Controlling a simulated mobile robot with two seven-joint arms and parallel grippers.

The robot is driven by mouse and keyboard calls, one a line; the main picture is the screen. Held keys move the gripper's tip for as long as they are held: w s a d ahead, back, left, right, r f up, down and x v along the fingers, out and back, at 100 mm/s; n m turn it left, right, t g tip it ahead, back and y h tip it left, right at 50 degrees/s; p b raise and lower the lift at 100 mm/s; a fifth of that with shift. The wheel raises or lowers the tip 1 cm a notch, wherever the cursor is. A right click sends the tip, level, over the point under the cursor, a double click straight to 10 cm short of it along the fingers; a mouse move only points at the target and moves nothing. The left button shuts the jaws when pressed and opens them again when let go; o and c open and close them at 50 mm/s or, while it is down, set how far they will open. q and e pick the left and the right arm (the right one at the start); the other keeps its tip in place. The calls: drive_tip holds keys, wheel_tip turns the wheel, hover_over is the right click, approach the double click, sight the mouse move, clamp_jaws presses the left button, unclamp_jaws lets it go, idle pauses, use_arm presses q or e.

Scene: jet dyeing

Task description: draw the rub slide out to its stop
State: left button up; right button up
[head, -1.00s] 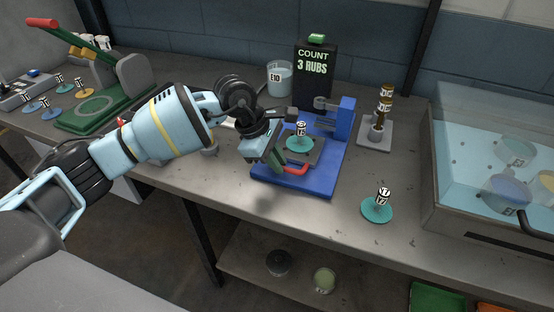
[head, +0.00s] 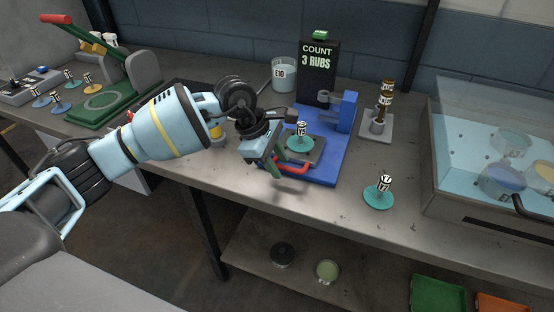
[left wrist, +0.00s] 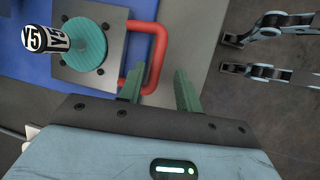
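The rub slide is a grey plate (head: 316,156) on a blue stand (head: 325,177), with a red handle (head: 292,170) at its near end, extending past the stand's front edge. A teal disc with a Y5-labelled post (head: 301,140) sits on the plate. My left gripper (head: 274,161) is at the handle. In the left wrist view its green fingers (left wrist: 160,80) stand apart, one on each side of the red handle (left wrist: 161,45), with a gap before the outer finger. Whether the inner finger touches the bar is unclear.
A black counter (head: 319,72) reading 3 RUBS stands behind. An E10 beaker (head: 284,75) is beside it. A second teal disc (head: 379,198) lies right of the stand. A clear-lidded blue bath (head: 465,155) is at the right, a green press (head: 110,100) at the left.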

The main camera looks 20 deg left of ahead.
use_arm(q)
drive_tip(key=shift+w, duration=0.1)
drive_tip(key=shift+a+r, duration=0.15)
drive_tip(key=shift+r, duration=0.2)
drive_tip(key=v, duration=0.7)
use_arm(e)
drive_tip(key=shift+s+f, duration=0.3)
drive_tip(key=shift+s, duration=0.05)
drive_tip(key=shift+w, duration=0.1)
